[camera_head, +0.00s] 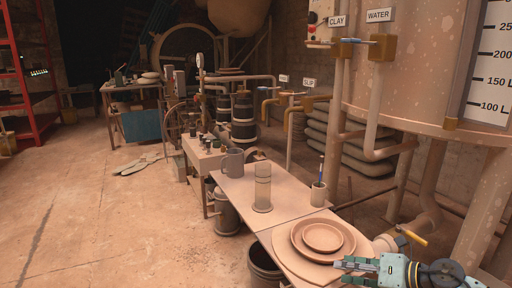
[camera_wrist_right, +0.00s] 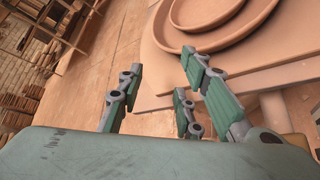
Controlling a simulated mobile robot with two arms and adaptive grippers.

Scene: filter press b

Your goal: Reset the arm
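My right gripper (camera_head: 352,271) is at the bottom right of the head view, beside the near edge of the stacked clay plates (camera_head: 322,238). In the right wrist view its green fingers (camera_wrist_right: 155,105) stand apart with nothing between them, so it is open and empty. The plates also show at the top of the wrist view (camera_wrist_right: 205,45), beyond the fingers. They lie on a round board (camera_head: 290,263) on the table. My left gripper is in neither view.
The table (camera_head: 235,188) carries a grey mug (camera_head: 234,162), a clear cylinder (camera_head: 262,190) and a cup with a blue tool (camera_head: 318,195). A dark bucket (camera_head: 264,268) stands below. A large tank (camera_head: 405,65) with pipes rises at right. The floor (camera_head: 90,220) at left is mostly clear.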

